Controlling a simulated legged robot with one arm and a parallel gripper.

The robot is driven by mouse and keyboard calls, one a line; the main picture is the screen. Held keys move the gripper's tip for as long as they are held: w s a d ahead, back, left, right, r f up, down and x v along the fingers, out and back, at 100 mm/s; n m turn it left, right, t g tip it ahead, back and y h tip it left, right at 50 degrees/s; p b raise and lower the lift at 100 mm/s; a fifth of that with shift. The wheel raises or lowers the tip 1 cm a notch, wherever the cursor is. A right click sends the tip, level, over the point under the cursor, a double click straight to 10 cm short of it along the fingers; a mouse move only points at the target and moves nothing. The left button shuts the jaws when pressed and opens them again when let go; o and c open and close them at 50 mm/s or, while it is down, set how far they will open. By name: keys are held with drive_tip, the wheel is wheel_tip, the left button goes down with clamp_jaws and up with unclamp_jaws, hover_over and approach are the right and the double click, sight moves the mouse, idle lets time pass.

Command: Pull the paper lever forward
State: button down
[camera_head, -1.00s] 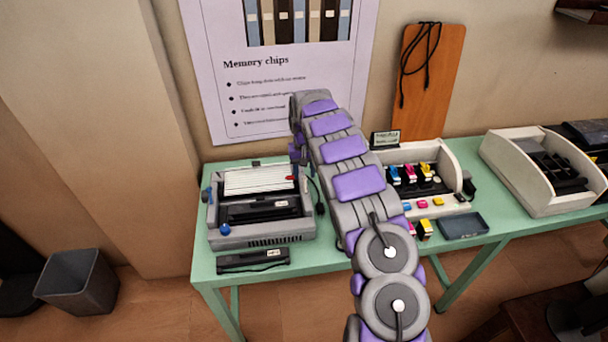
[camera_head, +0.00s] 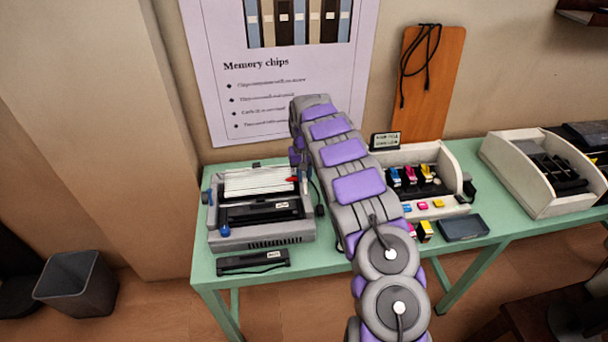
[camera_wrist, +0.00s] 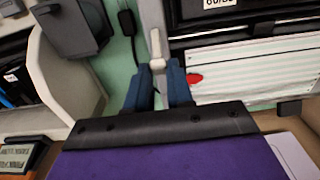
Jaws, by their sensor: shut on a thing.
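The grey printer (camera_head: 262,236) stands at the left end of the green table, with white ribbed paper (camera_head: 255,183) at its top. In the wrist view, the pale grey paper lever (camera_wrist: 156,44) rises beside the printer's side, next to the white ribbed panel (camera_wrist: 240,68). My gripper (camera_wrist: 160,76) has its two blue fingers closed around the lever's knobbed part, one finger on each side. In the head view, my gripper (camera_head: 296,156) is at the printer's back right corner, and my arm largely hides it and the lever.
A red piece (camera_wrist: 194,79) lies close beside the fingers. A white bin of ink cartridges (camera_head: 445,165), a dark tray (camera_head: 463,227) and another white bin (camera_head: 527,185) stand to the right. A black bar (camera_head: 253,262) lies before the printer. The wall is close behind.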

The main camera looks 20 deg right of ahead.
sight(305, 185)
drive_tip(key=shift+s, duration=0.2)
drive_tip(key=shift+s+a+r+t+h+p, duration=0.2)
drive_tip(key=shift+s+t, duration=0.2)
drive_tip(key=shift+t, duration=0.2)
drive_tip(key=shift+s+a+r+t+h+p, duration=0.1)
drive_tip(key=shift+s+t+h, duration=0.1)
drive_tip(key=shift+s+t, duration=0.3)
drive_tip(key=shift+s+a+t+h+b, duration=0.2)
drive_tip(key=shift+s+t, duration=0.2)
drive_tip(key=shift+t, duration=0.3)
drive_tip(key=shift+s+a+t+h+b, duration=0.1)
drive_tip(key=shift+s+t+b, duration=0.2)
drive_tip(key=shift+t, duration=0.4)
drive_tip(key=s+t+b, duration=0.1)
drive_tip(key=t+b, duration=0.1)
drive_tip(key=s+t+h, duration=0.1)
drive_tip(key=shift+s+a+f+t+b, duration=0.3)
drive_tip(key=shift+a+f+b, duration=0.05)
drive_tip(key=shift+f+b, duration=0.05)
drive_tip(key=shift+s+a+f+t+h+b, duration=0.1)
drive_tip(key=shift+s+f+t+h+b, duration=0.1)
drive_tip(key=shift+s+t+b, duration=0.35)
drive_tip(key=shift+s+a+f+t+h+b, duration=0.1)
drive_tip(key=shift+s+t+h+b, duration=0.1)
drive_tip(key=shift+t+b, duration=0.6)
drive_tip(key=shift+t, duration=0.25)
drive_tip(key=c, duration=1)
unclamp_jaws()
drive_tip(key=shift+s+r, duration=0.1)
drive_tip(key=shift+r, duration=0.05)
